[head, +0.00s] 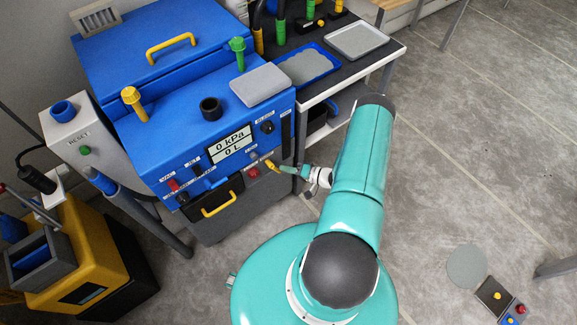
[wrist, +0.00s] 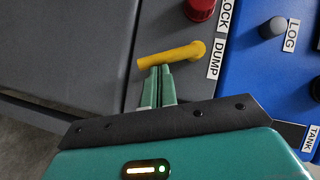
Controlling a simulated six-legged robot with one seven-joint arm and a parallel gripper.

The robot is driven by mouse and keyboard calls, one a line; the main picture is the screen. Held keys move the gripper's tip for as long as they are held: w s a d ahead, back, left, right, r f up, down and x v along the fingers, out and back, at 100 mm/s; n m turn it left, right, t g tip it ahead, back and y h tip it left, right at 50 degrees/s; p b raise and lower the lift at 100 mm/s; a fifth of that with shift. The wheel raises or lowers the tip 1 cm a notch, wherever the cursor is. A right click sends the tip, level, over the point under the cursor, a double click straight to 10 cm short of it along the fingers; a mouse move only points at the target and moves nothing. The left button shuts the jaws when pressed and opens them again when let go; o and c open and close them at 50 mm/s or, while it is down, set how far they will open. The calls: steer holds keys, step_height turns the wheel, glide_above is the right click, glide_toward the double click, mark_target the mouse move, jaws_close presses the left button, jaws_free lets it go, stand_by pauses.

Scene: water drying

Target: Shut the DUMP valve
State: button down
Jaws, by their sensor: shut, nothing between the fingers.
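The DUMP valve shows in the wrist view as a yellow lever (wrist: 180,54), with its round end beside the DUMP label (wrist: 215,60). It lies across the picture, slightly tilted. In the head view the yellow lever (head: 271,165) is small, at the lower right of the blue machine's front. My gripper (wrist: 160,68) is shut and empty, its two green fingertips together at the side of the lever near its free end. They touch it or are very close; I cannot tell which. In the head view my gripper (head: 281,168) reaches the lever from the right.
A red knob (wrist: 201,9) marked LOCK and a grey LOG knob (wrist: 272,27) sit close by. The blue machine (head: 160,140) has a yellow-handled black drawer (head: 215,197) left of the lever. A bench (head: 340,80) with trays stands behind. Floor at right is mostly clear.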

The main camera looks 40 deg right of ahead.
steer(key=shift+a+f+m+t+y, duration=0.3)
steer(key=shift+a+f+m+y, duration=0.3)
steer(key=shift+a+f+m, duration=0.15)
steer(key=shift+a+f, duration=0.15)
steer(key=shift+a, duration=0.05)
stand_by(0.4)
steer(key=shift+d, duration=0.1)
